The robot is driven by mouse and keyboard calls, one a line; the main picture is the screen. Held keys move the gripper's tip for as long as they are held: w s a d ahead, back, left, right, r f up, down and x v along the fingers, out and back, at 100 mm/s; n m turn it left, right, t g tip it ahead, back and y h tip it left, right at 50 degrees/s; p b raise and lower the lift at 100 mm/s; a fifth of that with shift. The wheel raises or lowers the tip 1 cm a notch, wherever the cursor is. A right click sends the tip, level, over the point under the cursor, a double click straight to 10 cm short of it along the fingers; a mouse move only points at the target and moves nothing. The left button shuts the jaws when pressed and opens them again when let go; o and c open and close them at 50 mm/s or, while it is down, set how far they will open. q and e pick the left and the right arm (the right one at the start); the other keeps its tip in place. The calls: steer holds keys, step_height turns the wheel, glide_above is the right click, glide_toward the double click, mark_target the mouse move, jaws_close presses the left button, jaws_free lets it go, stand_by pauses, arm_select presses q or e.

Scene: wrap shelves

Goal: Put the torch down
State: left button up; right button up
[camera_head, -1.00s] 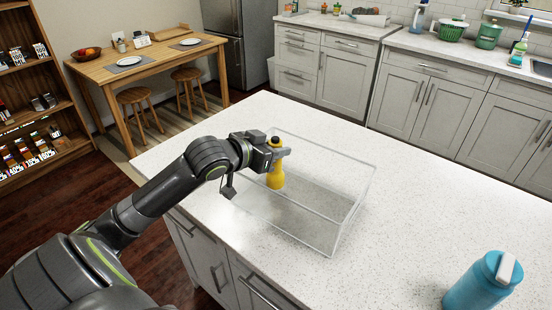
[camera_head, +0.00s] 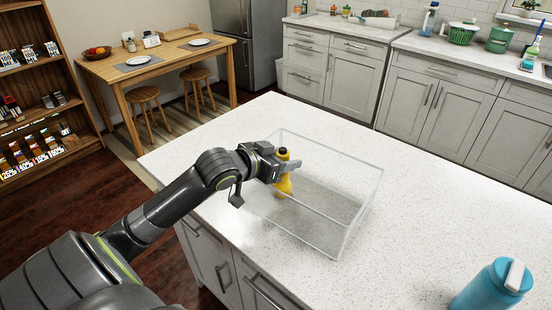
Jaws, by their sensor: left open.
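The yellow torch (camera_head: 284,185) stands inside the clear-walled box (camera_head: 349,237) on the white counter, near the box's left end. Its dark and yellow top shows just above my left gripper (camera_head: 287,165). My left gripper reaches in from the left and is open at the torch's upper part. Its fingers hide the middle of the torch. I cannot tell whether the fingers touch it, or whether its base rests flat on the box floor. My right gripper is not in view.
A blue bottle (camera_head: 487,289) stands at the counter's front right. The white counter (camera_head: 420,205) is clear between the box and bottle. The box's transparent walls surround the torch. A wooden table (camera_head: 157,62) and shelves stand beyond, at the left.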

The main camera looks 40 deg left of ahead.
arm_select(q)
steer(key=shift+s+a+r, duration=0.15)
steer(key=shift+s+r, duration=0.15)
steer(key=shift+s, duration=0.2)
steer(key=p+v, duration=0.4)
steer(key=v, duration=0.7)
steer(key=shift+f, duration=0.1)
